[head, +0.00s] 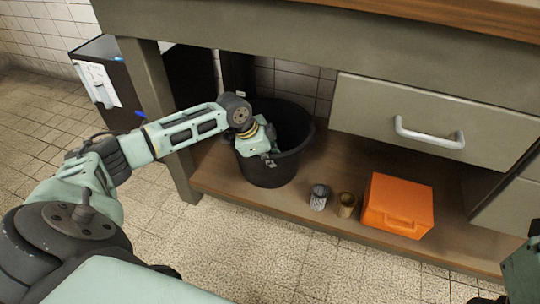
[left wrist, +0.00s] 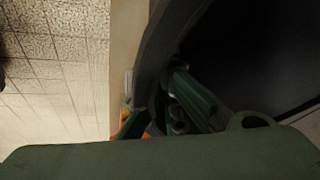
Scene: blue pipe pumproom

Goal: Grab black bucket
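The black bucket (head: 268,173) stands upright on the wooden lower shelf under the workbench. My left gripper (head: 269,157) is at the bucket's near rim, reaching in from the left. In the left wrist view, the dark bucket rim (left wrist: 153,75) runs between my two green fingers, one on the outer side and one on the inner side. The bucket's dark inside fills the right of that view. I cannot tell whether the fingers are pressed on the rim or still apart from it.
On the shelf (head: 222,185), right of the bucket, stand a grey mesh cup (head: 319,197), a brown cup (head: 346,205) and an orange box (head: 398,206). A drawer (head: 432,120) hangs above. A bench leg (head: 158,110) stands left. The tiled floor in front is clear.

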